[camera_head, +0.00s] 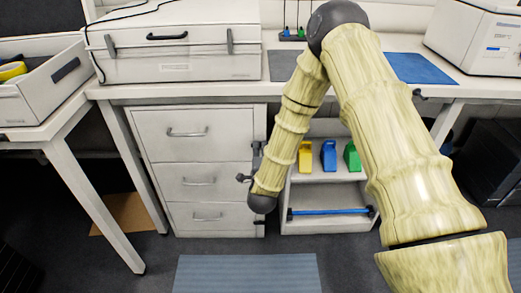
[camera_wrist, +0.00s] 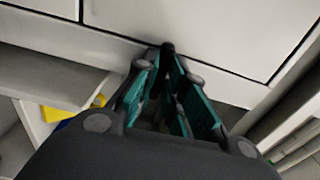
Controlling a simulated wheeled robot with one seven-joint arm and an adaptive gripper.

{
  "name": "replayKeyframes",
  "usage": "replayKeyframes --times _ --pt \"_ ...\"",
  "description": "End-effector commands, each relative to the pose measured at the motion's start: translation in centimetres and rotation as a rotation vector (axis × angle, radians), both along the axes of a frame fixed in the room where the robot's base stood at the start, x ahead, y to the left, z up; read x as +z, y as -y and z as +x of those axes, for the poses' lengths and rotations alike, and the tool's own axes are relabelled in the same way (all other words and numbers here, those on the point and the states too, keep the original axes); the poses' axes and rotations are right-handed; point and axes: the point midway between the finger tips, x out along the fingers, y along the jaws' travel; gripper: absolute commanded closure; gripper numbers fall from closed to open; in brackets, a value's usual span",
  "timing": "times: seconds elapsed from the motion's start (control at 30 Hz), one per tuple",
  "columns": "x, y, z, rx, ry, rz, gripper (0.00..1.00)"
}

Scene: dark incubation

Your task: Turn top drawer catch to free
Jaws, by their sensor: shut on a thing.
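The white drawer cabinet (camera_head: 200,150) stands under the bench, with its top drawer (camera_head: 165,132) and the drawers below it shut. My gripper (camera_wrist: 170,95) has its teal-lined fingers closed around a small dark catch (camera_wrist: 168,48) at the drawer front's edge. The catch's far tip shows beyond the fingers; the rest is hidden between them, so its turn angle cannot be told. In the head view my arm's end hides most of the gripper at the cabinet's right edge, where only dark parts show.
An open shelf (camera_head: 325,190) right of the cabinet holds yellow (camera_head: 305,157), blue (camera_head: 328,156) and green (camera_head: 351,156) items, with a blue bar (camera_head: 330,211) below. A closed white case (camera_head: 175,50) sits on the bench above. A grey-blue mat (camera_head: 248,274) lies on the floor in front.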

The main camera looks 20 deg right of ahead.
Motion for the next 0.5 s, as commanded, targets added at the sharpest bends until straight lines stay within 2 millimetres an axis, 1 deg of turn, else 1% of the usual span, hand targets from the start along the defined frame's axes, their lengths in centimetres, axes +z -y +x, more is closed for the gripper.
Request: replayKeyframes --times 0.27,0.5 --pt "0.05 0.00 -0.02 0.000 -0.038 -0.129 1.00" --pt "0.06 -0.03 -0.06 0.001 -0.097 -0.332 1.00"
